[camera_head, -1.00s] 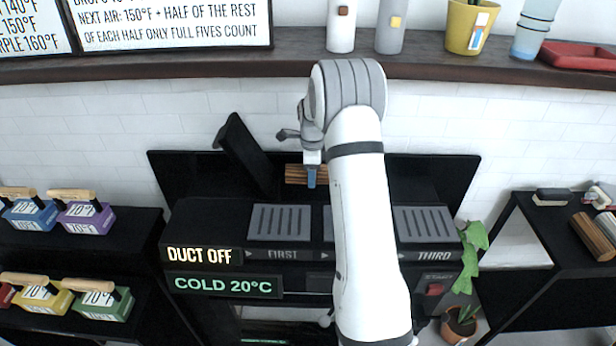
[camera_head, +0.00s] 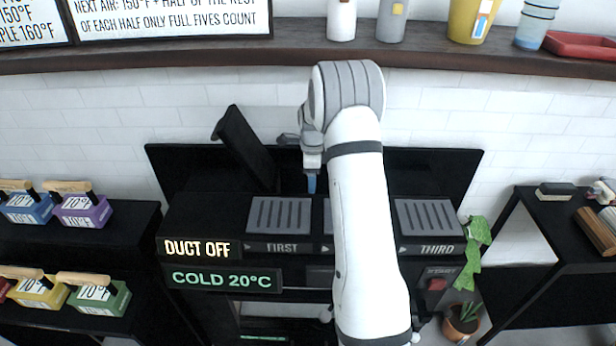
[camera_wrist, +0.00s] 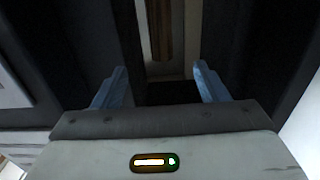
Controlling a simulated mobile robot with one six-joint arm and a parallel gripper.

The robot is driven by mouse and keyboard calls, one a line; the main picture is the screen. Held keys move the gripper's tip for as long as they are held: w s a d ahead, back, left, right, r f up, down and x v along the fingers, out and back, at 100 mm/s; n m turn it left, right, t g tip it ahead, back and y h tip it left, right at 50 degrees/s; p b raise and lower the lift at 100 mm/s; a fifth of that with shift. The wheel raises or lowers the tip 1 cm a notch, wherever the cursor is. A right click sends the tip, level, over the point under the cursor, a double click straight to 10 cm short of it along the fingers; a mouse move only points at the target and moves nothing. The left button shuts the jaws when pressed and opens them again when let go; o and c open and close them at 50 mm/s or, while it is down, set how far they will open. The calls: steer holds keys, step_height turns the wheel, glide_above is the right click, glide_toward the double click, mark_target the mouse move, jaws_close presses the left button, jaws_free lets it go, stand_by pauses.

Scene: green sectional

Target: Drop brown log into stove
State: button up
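The black stove (camera_head: 215,220) stands in the middle against the wall. It carries the glowing label DUCT OFF and the display COLD 20°C. Its tilted black hatch or flap (camera_head: 245,150) stands up at the back left. My gripper (camera_head: 311,184) is over the back of the stove top, pointing down. In the wrist view my gripper (camera_wrist: 160,88) has its blue fingers wide apart with nothing between them. The brown log (camera_wrist: 160,28) shows beyond the fingertips, down in a dark opening, apart from them. The log is hidden in the head view.
Grey vents marked FIRST (camera_head: 281,215) and THIRD (camera_head: 428,218) lie on the stove top. Brown logs (camera_head: 598,229) lie on the right shelf. Coloured weights (camera_head: 82,210) stand on the left shelves. A wall shelf (camera_head: 200,60) runs behind, above my gripper. A potted plant (camera_head: 462,318) stands right.

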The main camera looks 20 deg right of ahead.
steer(key=shift+o, duration=0.6)
step_height(320, 180, up, 8)
steer(key=shift+f, duration=0.15)
stand_by(1.0)
